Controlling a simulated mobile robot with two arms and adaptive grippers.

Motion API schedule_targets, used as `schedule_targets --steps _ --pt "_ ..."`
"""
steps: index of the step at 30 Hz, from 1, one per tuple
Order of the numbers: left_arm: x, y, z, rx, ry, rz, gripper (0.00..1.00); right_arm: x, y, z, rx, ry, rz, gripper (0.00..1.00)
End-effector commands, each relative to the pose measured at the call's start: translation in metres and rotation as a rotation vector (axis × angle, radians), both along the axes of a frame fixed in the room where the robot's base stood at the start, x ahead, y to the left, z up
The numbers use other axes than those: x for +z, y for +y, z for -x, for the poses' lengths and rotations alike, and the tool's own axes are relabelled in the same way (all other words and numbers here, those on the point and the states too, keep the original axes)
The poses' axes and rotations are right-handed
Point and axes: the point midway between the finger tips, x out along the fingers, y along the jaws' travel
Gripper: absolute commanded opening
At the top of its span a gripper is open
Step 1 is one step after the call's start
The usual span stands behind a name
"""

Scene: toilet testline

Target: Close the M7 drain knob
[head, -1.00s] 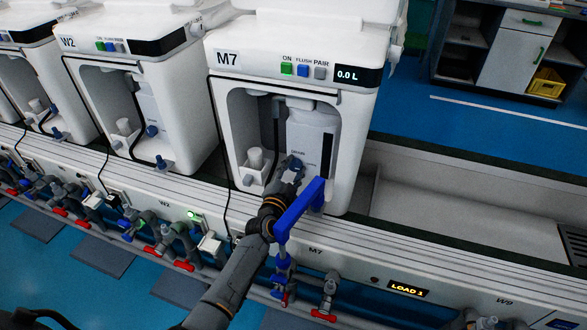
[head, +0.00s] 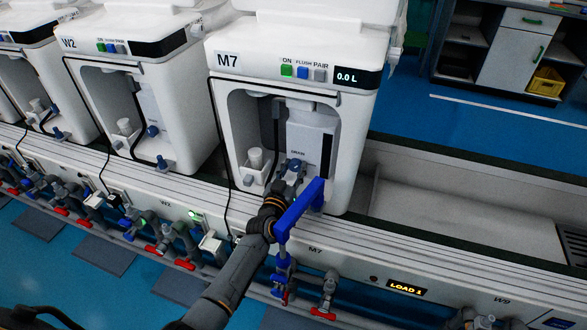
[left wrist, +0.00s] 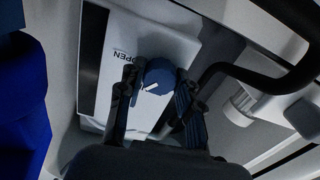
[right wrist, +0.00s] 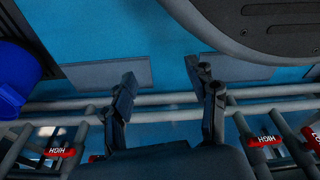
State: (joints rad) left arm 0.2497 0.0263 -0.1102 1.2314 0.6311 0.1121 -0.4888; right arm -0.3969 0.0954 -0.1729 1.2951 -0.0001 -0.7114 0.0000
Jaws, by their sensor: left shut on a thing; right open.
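The M7 unit (head: 225,80) is a white box with an open front recess. Its DRAIN knob (head: 296,164), blue and round, is low in the recess. In the left wrist view the knob (left wrist: 158,76) has a white mark beside an upside-down OPEN label (left wrist: 124,55). My left gripper (head: 289,176) is shut on this knob; in its wrist view one finger of the left gripper (left wrist: 157,88) lies on each side. My right gripper (right wrist: 166,78) is open and empty above floor pipes; it does not show in the head view.
A white spout (head: 256,158) is left of the knob. The W2 unit (head: 92,48) stands to the left. Pipes with red handles (head: 322,314) run below the bench. The trough (head: 440,205) at right is empty.

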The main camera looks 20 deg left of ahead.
Motion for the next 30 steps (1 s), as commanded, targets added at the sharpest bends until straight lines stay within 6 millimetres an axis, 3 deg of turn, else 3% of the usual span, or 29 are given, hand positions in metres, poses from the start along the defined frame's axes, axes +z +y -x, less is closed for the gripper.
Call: schedule_targets --steps 8,15,30 --pt "-0.001 0.000 0.000 0.000 0.010 0.262 0.03 -0.001 0.000 0.003 -0.001 0.013 0.001 0.58" --pt "-0.001 0.000 0.000 0.000 0.017 0.467 0.03 0.007 0.001 -0.007 -0.004 -0.005 -0.002 0.58" --pt "-0.001 -0.001 0.000 -0.001 0.026 0.697 0.03 0.014 0.002 -0.005 -0.008 0.006 -0.001 0.58"
